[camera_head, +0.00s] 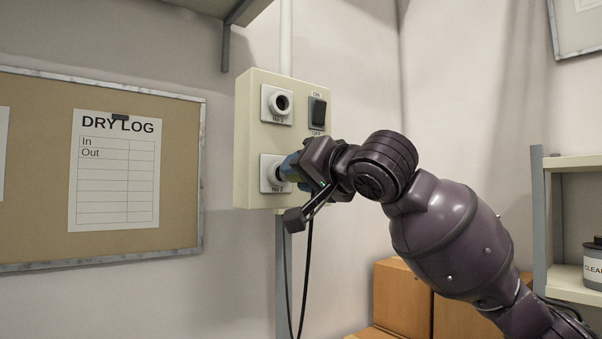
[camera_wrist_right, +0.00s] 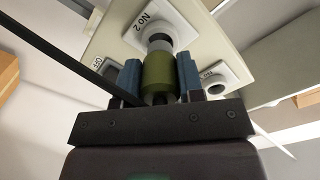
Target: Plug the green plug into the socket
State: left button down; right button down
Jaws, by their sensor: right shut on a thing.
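The green plug (camera_wrist_right: 159,72) sits between the blue finger pads of my right gripper (camera_wrist_right: 160,80), which is shut on it. In the head view the right gripper (camera_head: 293,168) is at the lower socket (camera_head: 267,174) of the cream wall box and hides the plug. In the wrist view the plug's front end is lined up with the socket marked No 2 (camera_wrist_right: 158,40) and appears to meet it. How deep it sits cannot be told. A black cable (camera_head: 306,265) hangs below the gripper. My left gripper is not in view.
The cream box (camera_head: 244,150) also carries an upper, empty round socket (camera_head: 280,103) and an ON/OFF switch (camera_head: 318,112). A board with a dry log (camera_head: 115,170) hangs left. Cardboard boxes (camera_head: 400,300) and a shelf (camera_head: 570,163) stand right.

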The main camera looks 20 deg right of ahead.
jog(key=shift+w+a, duration=0.15)
jog(key=shift+w, duration=0.25)
dwell(0.5)
jog(key=shift+w+a+p, duration=0.25)
jog(key=shift+w+p, duration=0.1)
jog(key=shift+w, duration=0.3)
dwell(0.6)
jog(key=shift+w, duration=0.1)
jog(key=c, duration=0.7)
grip_release()
jog(key=shift+o, duration=0.2)
jog(key=shift+s+d, duration=0.1)
jog(key=shift+s, duration=0.35)
jog(key=b+v, duration=0.1)
jog(key=v, duration=0.4)
jog(key=shift+s+b, duration=0.1)
jog(key=shift+b, duration=0.3)
